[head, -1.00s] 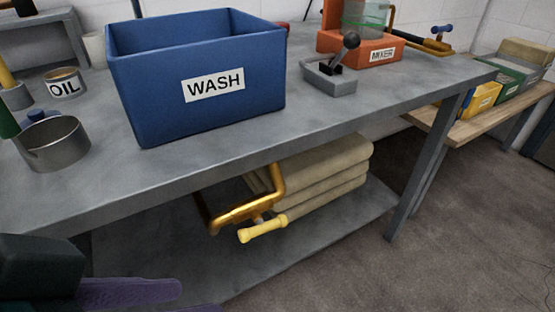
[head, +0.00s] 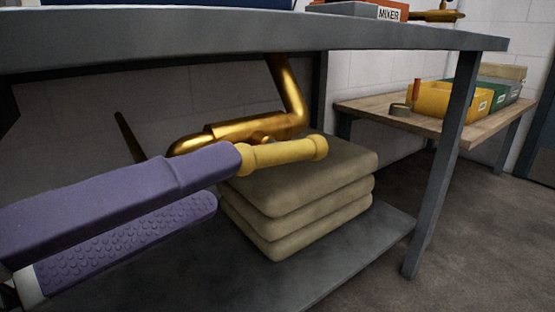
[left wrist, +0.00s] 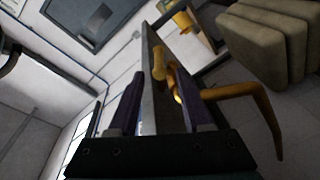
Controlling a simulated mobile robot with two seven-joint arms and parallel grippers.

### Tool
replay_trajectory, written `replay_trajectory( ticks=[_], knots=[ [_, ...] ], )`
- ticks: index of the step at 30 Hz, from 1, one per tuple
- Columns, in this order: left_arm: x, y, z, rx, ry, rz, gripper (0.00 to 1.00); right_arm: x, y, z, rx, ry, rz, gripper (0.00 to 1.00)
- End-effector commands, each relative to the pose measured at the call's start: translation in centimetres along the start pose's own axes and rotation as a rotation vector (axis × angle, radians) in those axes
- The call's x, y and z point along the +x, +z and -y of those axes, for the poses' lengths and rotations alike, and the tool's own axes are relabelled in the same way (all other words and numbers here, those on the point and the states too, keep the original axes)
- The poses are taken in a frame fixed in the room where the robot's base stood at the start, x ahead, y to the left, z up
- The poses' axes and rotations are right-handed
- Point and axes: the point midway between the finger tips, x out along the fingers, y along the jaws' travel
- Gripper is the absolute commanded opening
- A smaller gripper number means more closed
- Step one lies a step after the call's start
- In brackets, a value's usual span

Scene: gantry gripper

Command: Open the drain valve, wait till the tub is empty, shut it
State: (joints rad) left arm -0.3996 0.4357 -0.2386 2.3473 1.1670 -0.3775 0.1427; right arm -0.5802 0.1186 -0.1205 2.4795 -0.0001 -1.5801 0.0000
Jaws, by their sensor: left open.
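The drain valve's yellow handle (head: 290,152) lies roughly along the brass drain pipe (head: 235,130) under the table. It also shows in the left wrist view (left wrist: 164,66), ahead of the fingers. My left gripper (head: 229,180) has purple fingers and is open. Its upper fingertip overlaps the near end of the handle in the head view; I cannot tell whether they touch. Only a strip of the blue wash tub's base (head: 165,3) shows at the top edge, so its inside is hidden. My right gripper is not in view.
Folded beige cloths or pads (head: 310,185) are stacked on the lower shelf (head: 350,262), just behind and below the handle. The tabletop's front edge (head: 200,52) runs above the gripper. A grey table leg (head: 440,170) stands to the right. A wooden bench (head: 400,118) holds bins.

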Motion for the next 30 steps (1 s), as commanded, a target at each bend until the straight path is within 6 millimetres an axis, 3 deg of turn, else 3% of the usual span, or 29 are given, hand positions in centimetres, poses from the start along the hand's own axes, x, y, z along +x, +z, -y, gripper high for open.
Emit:
replay_trajectory(
  ticks=[9, 15, 26, 30],
  knots=[
    [5.7, -0.1, -0.2, -0.002, 0.004, -0.002, 0.49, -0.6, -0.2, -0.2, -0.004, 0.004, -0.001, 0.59],
    [8.0, 0.0, -0.1, 0.000, 0.001, 0.000, 0.49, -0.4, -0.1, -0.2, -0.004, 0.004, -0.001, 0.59],
    [8.5, 0.1, -0.1, 0.001, -0.001, 0.003, 0.49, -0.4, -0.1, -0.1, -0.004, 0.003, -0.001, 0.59],
    [8.5, 0.1, -0.1, 0.001, -0.001, 0.003, 0.34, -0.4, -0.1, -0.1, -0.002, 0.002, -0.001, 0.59]
  ],
)
